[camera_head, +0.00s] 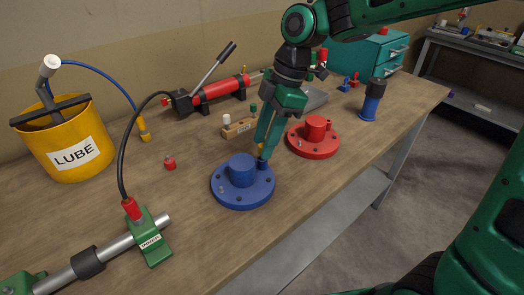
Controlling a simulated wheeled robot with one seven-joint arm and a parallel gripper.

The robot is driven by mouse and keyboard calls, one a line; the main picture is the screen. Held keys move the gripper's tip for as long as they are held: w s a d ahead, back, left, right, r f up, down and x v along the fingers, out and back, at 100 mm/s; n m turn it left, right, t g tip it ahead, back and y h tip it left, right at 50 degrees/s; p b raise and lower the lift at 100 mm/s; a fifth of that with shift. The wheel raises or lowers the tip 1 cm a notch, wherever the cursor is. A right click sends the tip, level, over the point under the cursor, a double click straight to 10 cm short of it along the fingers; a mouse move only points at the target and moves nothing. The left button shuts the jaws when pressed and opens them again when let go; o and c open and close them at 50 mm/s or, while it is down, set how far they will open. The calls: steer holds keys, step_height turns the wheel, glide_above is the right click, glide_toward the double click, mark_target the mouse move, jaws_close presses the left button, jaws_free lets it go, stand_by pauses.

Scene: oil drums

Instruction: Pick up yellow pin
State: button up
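My gripper (262,150) points down over the right rim of the blue flange (241,188) on the wooden bench. A small patch of yellow (261,147), likely the yellow pin, shows at the fingertips, just above a short blue stub on the flange. The fingers hide most of it. I cannot tell whether the fingers are closed on it or only around it.
A red flange (314,139) stands close to the right of my gripper. A wooden block (239,128) with white- and green-topped pins is behind-left. A small red piece (170,163), yellow LUBE bucket (70,150) and green clamp (150,240) are left. The front edge is near.

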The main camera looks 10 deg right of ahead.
steer(key=shift+x, duration=1.05)
jaws_close()
